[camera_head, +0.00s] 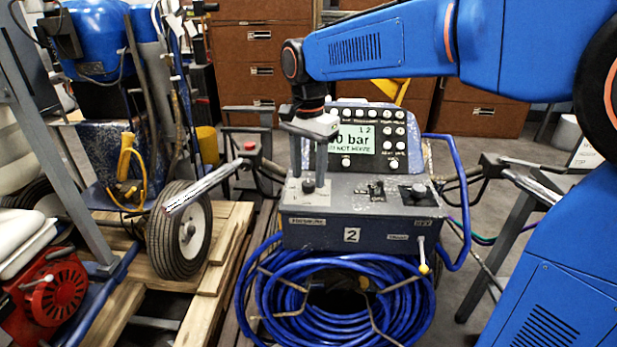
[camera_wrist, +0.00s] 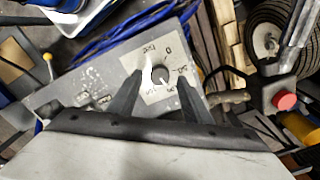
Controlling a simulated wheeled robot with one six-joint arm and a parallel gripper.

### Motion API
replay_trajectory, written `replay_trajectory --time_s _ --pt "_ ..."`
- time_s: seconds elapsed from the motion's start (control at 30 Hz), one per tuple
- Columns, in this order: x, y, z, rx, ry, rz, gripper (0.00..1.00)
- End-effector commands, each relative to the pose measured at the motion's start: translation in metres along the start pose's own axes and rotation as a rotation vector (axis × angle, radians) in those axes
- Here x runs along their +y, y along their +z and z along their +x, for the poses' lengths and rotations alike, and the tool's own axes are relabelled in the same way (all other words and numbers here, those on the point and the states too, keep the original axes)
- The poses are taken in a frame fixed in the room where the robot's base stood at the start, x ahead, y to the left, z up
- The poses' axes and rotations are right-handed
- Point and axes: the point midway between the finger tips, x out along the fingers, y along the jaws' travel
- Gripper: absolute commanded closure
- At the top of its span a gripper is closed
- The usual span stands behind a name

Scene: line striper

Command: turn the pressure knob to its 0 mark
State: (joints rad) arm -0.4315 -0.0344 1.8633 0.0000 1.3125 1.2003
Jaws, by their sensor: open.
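The pressure knob (camera_wrist: 161,76) is a small dark round knob on a pale dial plate (camera_wrist: 150,95) in the wrist view. The plate has a 0 mark near its upper right and other numbers around the knob, some hard to read. The knob's pointer direction is unclear. My gripper (camera_wrist: 159,82) is open, its two dark fingers on either side of the knob; contact cannot be told. In the head view my gripper (camera_head: 320,165) points down over the knob (camera_head: 308,186) at the left of the grey console top (camera_head: 350,197).
A display (camera_head: 355,138) behind my gripper shows "0 bar", its left part hidden. A second black knob (camera_head: 418,190) and small switches (camera_head: 376,188) stand to the right. A handlebar with a red button (camera_head: 249,146) is left. Coiled blue hose (camera_head: 270,300) hangs in front.

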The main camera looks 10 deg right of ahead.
Motion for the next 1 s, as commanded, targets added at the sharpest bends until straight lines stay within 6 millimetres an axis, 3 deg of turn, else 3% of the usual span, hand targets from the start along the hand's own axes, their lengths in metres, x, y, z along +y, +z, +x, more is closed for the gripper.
replay_trajectory --time_s 0.2,0.5,0.53,0.7,1.0 --pt "0.0 0.0 0.016 0.0 0.0 0.0 0.55" --pt "0.0 0.0 0.018 0.0 0.0 0.0 0.55" --pt "0.0 0.0 0.018 0.0 0.0 0.0 0.58" --pt "0.0 0.0 0.018 0.0 0.0 0.0 0.97" --pt "0.0 0.0 0.018 0.0 0.0 -0.024 0.96"
